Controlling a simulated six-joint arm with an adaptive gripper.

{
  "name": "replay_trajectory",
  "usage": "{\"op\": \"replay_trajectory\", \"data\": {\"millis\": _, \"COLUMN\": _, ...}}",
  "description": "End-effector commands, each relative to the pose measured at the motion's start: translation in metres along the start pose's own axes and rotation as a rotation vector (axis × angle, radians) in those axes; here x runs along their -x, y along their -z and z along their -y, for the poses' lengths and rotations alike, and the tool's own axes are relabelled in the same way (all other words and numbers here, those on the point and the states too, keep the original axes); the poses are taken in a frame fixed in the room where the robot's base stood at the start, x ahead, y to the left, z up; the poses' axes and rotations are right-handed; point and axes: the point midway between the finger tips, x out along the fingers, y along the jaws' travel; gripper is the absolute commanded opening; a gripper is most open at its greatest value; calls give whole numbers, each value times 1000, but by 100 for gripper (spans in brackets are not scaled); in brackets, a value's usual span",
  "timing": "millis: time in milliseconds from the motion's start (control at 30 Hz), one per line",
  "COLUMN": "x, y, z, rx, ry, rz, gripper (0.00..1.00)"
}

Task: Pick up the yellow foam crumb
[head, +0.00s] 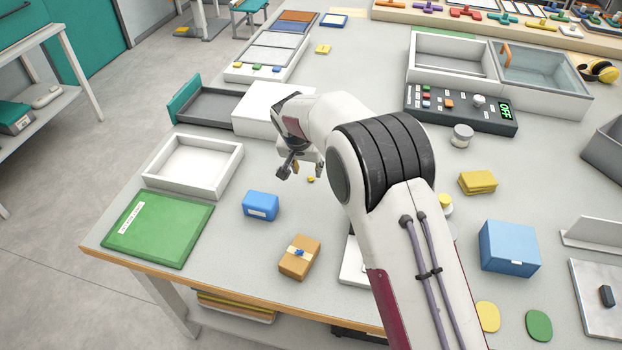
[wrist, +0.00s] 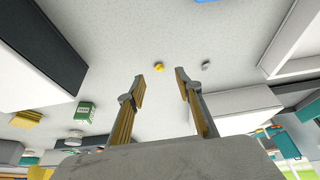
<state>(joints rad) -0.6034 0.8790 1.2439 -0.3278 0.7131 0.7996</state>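The yellow foam crumb (head: 311,180) is a small yellow bit lying on the grey tabletop, just below my gripper in the head view. In the wrist view the crumb (wrist: 158,68) lies beyond the fingertips, roughly in line with the gap between them. My gripper (wrist: 160,84) is open, with nothing between its fingers. In the head view my gripper (head: 302,170) hangs over the table close to the crumb, partly hidden by my own wrist. A small grey piece (wrist: 206,66) lies to the right of the crumb in the wrist view.
A white box (head: 262,108) stands behind my gripper, and an open white tray (head: 190,185) lies to the left. A blue box (head: 261,206) and a brown box (head: 299,258) are nearer the front. The tabletop around the crumb is mostly clear.

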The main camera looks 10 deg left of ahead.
Motion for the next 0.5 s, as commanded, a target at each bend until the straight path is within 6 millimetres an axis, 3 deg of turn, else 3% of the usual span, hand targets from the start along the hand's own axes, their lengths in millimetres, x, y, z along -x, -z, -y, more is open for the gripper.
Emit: {"op": "replay_trajectory", "data": {"millis": 500, "x": -9, "y": 0, "z": 0, "rx": 0, "ry": 0, "rz": 0, "gripper": 35}}
